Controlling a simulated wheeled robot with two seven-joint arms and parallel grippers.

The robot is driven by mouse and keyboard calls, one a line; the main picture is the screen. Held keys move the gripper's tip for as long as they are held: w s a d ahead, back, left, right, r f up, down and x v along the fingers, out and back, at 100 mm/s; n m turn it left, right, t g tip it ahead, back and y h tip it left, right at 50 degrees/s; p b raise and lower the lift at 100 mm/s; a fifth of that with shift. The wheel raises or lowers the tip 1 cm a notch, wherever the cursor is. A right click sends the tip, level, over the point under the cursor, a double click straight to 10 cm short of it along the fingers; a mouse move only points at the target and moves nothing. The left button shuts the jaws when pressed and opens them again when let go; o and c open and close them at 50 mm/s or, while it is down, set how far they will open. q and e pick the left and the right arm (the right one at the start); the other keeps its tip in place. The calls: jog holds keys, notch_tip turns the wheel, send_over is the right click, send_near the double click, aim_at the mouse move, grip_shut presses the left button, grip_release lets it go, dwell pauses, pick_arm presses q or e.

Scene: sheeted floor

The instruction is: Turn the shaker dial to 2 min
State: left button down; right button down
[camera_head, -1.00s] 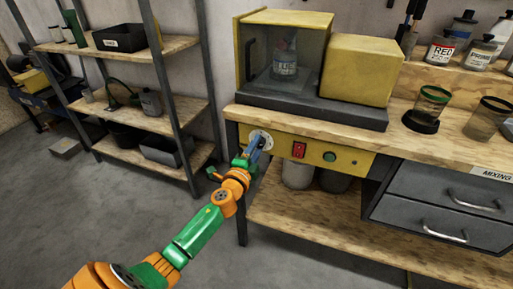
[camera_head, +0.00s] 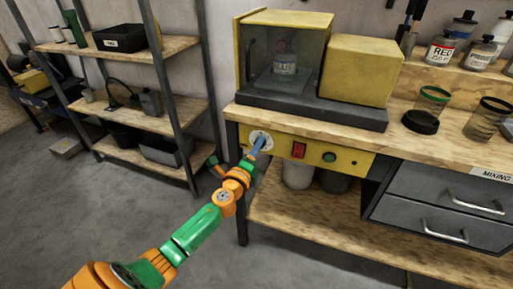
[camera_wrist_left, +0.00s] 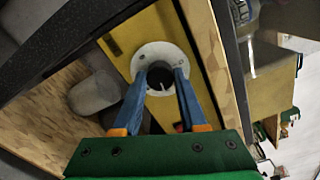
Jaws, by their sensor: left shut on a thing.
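The shaker (camera_head: 260,98) is a yellow cabinet with a clear-fronted chamber on the bench, with a bottle (camera_head: 285,58) inside. The yellow control panel (camera_head: 345,160) below the bench top carries the dial. In the left wrist view the dial (camera_wrist_left: 160,76) is a dark round knob with a pale pointer line, on a white round plate (camera_wrist_left: 152,54). My left gripper (camera_head: 262,141) reaches the panel's left end. Its blue fingers (camera_wrist_left: 159,76) are shut on the dial, one on each side. The plate's markings are too small to read. My right gripper is out of view.
Grey drawers (camera_head: 440,205) hang further right. A metal shelf rack (camera_head: 150,121) stands left. Cups and paint bottles (camera_head: 441,48) are at the bench's right.

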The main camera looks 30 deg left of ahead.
pick_arm(q)
jog(key=shift+f, duration=0.15)
jog(key=shift+c, duration=2.3)
grip_release()
jog(key=v, duration=0.7)
jog(key=shift+s, duration=0.15)
